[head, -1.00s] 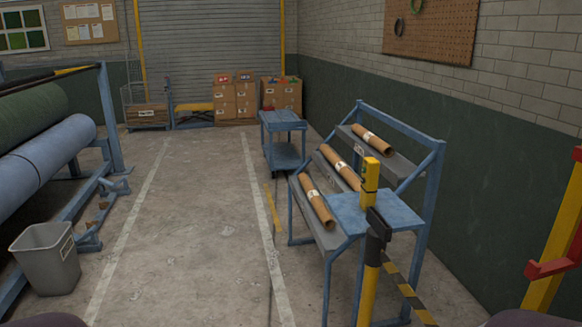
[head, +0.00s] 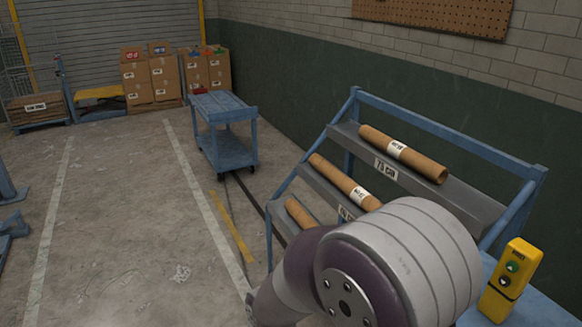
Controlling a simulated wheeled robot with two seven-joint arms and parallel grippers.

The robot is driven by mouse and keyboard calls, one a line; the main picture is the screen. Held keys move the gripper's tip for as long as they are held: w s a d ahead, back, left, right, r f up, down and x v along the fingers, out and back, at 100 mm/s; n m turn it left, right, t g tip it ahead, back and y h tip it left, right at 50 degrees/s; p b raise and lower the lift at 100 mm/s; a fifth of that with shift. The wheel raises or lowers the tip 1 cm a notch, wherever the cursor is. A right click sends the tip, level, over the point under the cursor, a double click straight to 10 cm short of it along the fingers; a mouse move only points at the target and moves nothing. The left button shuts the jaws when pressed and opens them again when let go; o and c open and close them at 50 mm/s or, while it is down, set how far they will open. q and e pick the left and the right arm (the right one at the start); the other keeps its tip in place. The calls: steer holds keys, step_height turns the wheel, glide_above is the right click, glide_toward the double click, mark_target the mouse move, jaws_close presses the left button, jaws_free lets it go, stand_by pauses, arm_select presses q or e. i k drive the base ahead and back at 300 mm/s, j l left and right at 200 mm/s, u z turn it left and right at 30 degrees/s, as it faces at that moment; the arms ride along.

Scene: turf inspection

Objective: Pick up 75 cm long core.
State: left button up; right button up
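A brown cardboard core (head: 420,163) with a white label lies on the top shelf of a blue stepped rack. That shelf's front edge carries a sign (head: 386,168) that reads 75 cm. A second core (head: 328,173) lies on the middle shelf, whose sign is partly hidden by my arm. A third core (head: 298,212) shows only its far end on the lowest shelf; my arm hides the rest. A large grey and purple link of my arm fills the lower middle, in front of the rack. Neither gripper shows.
A yellow control box (head: 510,280) with a green button stands at the rack's near right. A blue cart (head: 225,150) stands beyond the rack. Cardboard boxes (head: 150,78) are stacked by the shutter. The floor (head: 130,220) left of the rack is clear.

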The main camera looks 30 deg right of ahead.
mark_target(358, 195)
steer(key=i+z, duration=0.25)
steer(key=i, duration=0.25)
steer(key=i+z, duration=0.2)
steer(key=i, duration=0.35)
steer(key=i+j+z, duration=0.25)
steer(key=i, duration=0.25)
steer(key=i+l+z, duration=0.1)
steer(key=z, duration=0.3)
steer(key=i+z, duration=0.5)
steer(key=z, duration=0.3)
steer(key=i+z, duration=0.2)
steer(key=z, duration=0.2)
steer(key=i+j+z, duration=0.15)
steer(key=z, duration=0.25)
steer(key=i+j+z, duration=0.2)
steer(key=i+z, duration=0.3)
steer(key=k, duration=0.05)
